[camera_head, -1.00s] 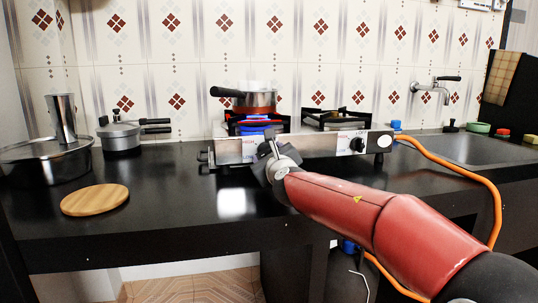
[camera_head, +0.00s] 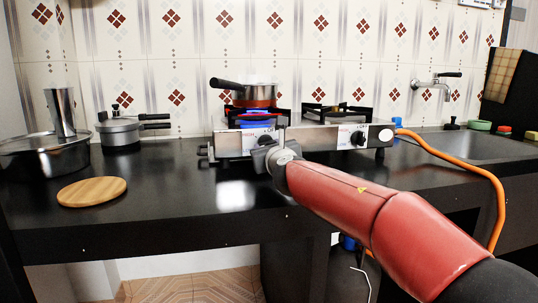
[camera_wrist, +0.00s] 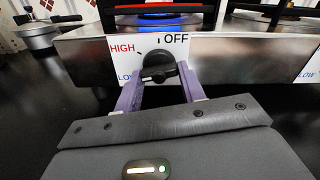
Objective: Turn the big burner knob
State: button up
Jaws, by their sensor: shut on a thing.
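The big burner knob (camera_wrist: 157,67) is a black round knob on the left of the steel stove's front panel (camera_wrist: 213,60). HIGH, LOW and OFF are printed around it. In the wrist view my gripper (camera_wrist: 160,76) has one purple finger on each side of the knob and is shut on it. In the head view my gripper (camera_head: 264,143) is at the stove front and mostly hides this knob. The left burner (camera_head: 252,118) glows blue under a saucepan (camera_head: 256,96).
A smaller-looking right knob (camera_head: 358,139) sits below the empty right burner (camera_head: 335,113). An orange hose (camera_head: 465,172) runs from the stove's right end. A wooden board (camera_head: 92,192) and pots stand left. The counter front is mostly clear.

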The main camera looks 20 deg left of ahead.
jog(key=m+b, duration=0.1)
jog(key=m, duration=0.1)
jog(key=m+b, duration=0.1)
jog(key=m, duration=0.1)
jog(key=shift+s+a+f+m, duration=0.1)
jog(key=shift+f+m, duration=0.05)
jog(key=shift+m, duration=0.15)
jog(key=m+b, duration=0.2)
jog(key=m, duration=0.3)
jog(key=shift+a, duration=0.1)
jog(key=m+b, duration=0.1)
jog(key=m, duration=0.4)
jog(key=shift+m, duration=0.4)
jog(key=m, duration=0.3)
jog(key=m+b, duration=0.1)
jog(key=shift+r+m, duration=0.25)
jog(key=shift+m, duration=0.15)
jog(key=o, duration=1)
jog(key=shift+r, duration=0.1)
jog(key=shift+b+v, duration=1.2)
jog(key=shift+v, duration=2.75)
